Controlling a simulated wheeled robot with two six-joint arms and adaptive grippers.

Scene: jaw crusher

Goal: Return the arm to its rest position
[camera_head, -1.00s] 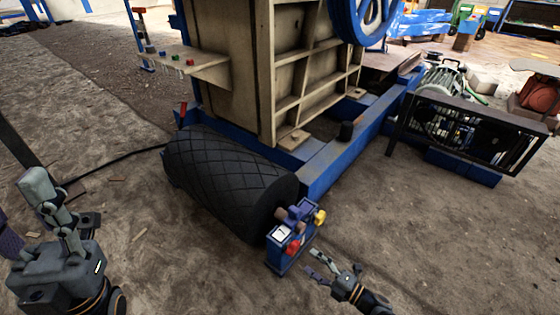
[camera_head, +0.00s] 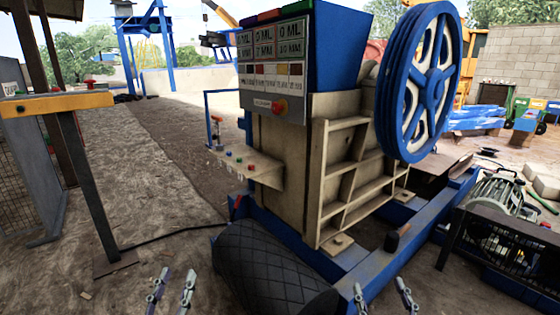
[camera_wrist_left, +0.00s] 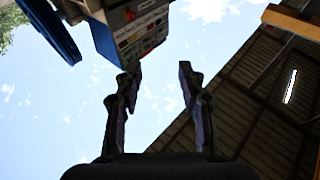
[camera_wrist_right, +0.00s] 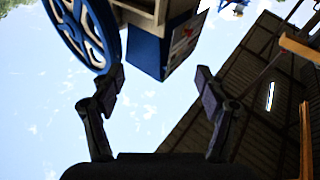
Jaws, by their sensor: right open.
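My left gripper (camera_head: 172,290) shows at the bottom of the head view, left of the black patterned roller. Its two fingers stand apart with nothing between them, also in the left wrist view (camera_wrist_left: 158,90). My right gripper (camera_head: 382,297) is at the bottom right of the head view, in front of the blue base frame. Its fingers are open and empty, also in the right wrist view (camera_wrist_right: 162,92). Both wrist views look up at sky and a roof. The arms behind the grippers are out of the head view.
The jaw crusher (camera_head: 335,165) with its blue flywheel (camera_head: 425,80) and panel (camera_head: 275,70) stands ahead. The black roller (camera_head: 268,270) lies at its front. A motor (camera_head: 500,195) is at the right. A yellow-topped post (camera_head: 58,103) stands at the left.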

